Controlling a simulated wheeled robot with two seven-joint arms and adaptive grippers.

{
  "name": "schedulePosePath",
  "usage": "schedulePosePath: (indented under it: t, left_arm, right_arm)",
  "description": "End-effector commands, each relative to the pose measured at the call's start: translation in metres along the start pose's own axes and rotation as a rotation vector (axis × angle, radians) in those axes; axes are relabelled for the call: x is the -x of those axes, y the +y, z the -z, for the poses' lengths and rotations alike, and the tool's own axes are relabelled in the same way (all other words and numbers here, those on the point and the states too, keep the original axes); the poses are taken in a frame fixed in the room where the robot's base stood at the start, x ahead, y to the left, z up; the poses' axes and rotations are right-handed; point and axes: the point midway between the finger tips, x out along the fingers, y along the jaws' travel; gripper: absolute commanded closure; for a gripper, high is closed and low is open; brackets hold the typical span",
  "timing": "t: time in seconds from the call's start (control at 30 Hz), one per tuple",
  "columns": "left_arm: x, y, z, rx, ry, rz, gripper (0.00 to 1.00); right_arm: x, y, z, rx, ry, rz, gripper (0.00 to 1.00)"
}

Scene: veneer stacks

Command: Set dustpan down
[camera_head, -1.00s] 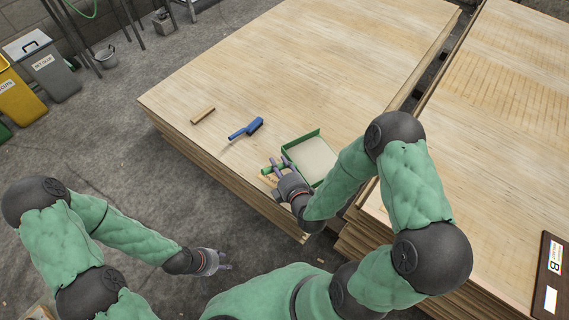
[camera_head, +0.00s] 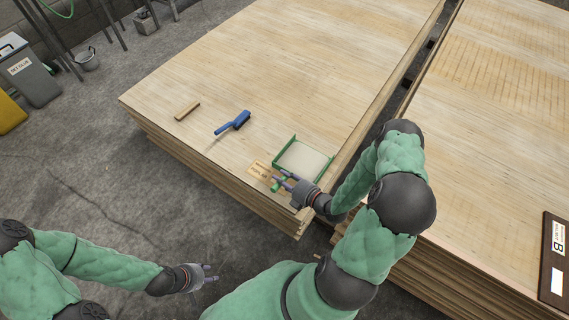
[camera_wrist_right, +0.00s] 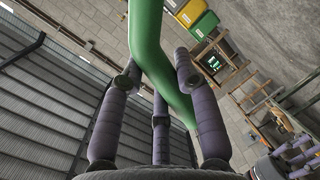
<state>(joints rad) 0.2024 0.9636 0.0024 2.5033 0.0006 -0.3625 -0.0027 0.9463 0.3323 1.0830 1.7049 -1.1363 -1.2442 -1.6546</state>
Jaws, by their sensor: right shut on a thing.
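The dustpan, with green rim and pale pan (camera_head: 305,158), is over the near corner of the left veneer stack (camera_head: 270,90), pan facing up. I cannot tell whether it touches the sheet. My right gripper (camera_head: 283,182) is shut on its green handle; the handle also shows between the fingers in the right wrist view (camera_wrist_right: 147,45). My left gripper (camera_head: 207,276) is empty with fingers apart, over the floor at the lower left; it also shows at the edge of the wrist view (camera_wrist_right: 300,160).
A blue brush (camera_head: 232,123) and a wooden block (camera_head: 187,110) lie on the same stack. A label (camera_head: 259,170) lies beside the dustpan. Another stack (camera_head: 500,130) stands across a narrow gap, with a dark board marked B (camera_head: 553,260). The stack's middle is clear.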

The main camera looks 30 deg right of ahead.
Motion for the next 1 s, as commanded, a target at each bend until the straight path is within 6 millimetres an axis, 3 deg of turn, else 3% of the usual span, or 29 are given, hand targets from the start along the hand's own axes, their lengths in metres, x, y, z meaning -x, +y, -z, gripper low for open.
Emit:
schedulePosePath:
  t: [0.33, 0.5, 0.87, 1.0]
  left_arm:
    - [-0.029, -0.01, 0.001, 0.0, 0.0, 0.0, 0.6]
    - [-0.043, -0.016, 0.002, 0.0, 0.0, 0.0, 0.6]
    - [-0.054, -0.019, 0.002, 0.0, 0.0, 0.0, 0.6]
    - [-0.064, -0.023, 0.002, 0.0, 0.0, 0.0, 0.6]
  right_arm:
    - [-0.068, -0.009, -0.046, 0.005, 0.003, -0.003, 1.0]
    - [-0.093, -0.03, -0.066, 0.001, 0.0, -0.002, 1.0]
    - [-0.114, -0.042, -0.083, 0.002, -0.001, -0.003, 1.0]
    - [-0.122, -0.058, -0.089, -0.001, -0.001, -0.001, 1.0]
